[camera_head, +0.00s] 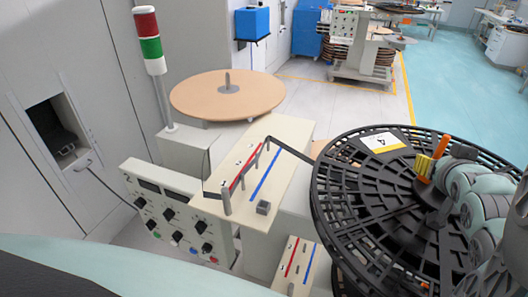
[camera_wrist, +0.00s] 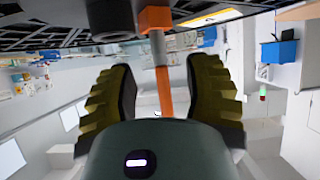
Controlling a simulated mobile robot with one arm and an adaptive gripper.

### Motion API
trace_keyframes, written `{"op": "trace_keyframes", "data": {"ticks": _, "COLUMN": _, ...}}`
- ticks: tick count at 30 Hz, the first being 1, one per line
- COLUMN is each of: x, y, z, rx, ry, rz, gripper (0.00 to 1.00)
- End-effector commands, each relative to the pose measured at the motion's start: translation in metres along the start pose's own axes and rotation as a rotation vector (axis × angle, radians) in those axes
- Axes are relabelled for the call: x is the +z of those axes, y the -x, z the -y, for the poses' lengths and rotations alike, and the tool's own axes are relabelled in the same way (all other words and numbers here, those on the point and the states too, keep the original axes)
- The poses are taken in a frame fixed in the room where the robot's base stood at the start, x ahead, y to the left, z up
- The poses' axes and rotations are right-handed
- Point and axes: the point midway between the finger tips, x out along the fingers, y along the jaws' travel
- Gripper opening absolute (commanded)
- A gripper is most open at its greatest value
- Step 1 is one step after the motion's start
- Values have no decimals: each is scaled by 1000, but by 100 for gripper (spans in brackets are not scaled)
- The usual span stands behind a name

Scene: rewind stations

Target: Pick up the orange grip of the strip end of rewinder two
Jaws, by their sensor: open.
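An orange piece shows in the head view (camera_head: 440,146), standing above the black slotted reel (camera_head: 375,200) beside my gripper (camera_head: 424,169). In the wrist view, an orange block (camera_wrist: 155,18) sits at the reel's underside in the picture. A grey pin joins it to a slim orange rod (camera_wrist: 164,90). My gripper (camera_wrist: 161,85) is open, with its ribbed yellow and black fingers on both sides of the rod. Gaps show between the rod and both fingers. The rod's lower end is hidden behind my gripper's body. I cannot tell which rewinder this reel belongs to.
The reel bears a label marked 4 (camera_head: 383,141). A dark strip (camera_head: 290,152) runs from the reel to posts on the beige station (camera_head: 258,215). A tan disc (camera_head: 225,95) and a red-white-green lamp (camera_head: 149,40) stand behind. Blue floor (camera_head: 460,85) is clear farther back.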

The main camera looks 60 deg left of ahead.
Motion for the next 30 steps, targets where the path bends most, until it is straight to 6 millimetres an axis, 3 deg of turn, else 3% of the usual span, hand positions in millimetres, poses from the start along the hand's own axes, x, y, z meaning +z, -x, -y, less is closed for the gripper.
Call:
{"op": "trace_keyframes", "data": {"ticks": 18, "x": -1, "y": -44, "z": 1, "rx": -2, "ry": 2, "rz": 4, "gripper": 50}}
{"op": "trace_keyframes", "data": {"ticks": 28, "x": 0, "y": -48, "z": 2, "rx": -2, "ry": 3, "rz": 2, "gripper": 50}}
{"op": "trace_keyframes", "data": {"ticks": 29, "x": 0, "y": -48, "z": 1, "rx": -2, "ry": 3, "rz": 2, "gripper": 55}}
{"op": "trace_keyframes", "data": {"ticks": 30, "x": 0, "y": -48, "z": 1, "rx": -2, "ry": 3, "rz": 2, "gripper": 51}}
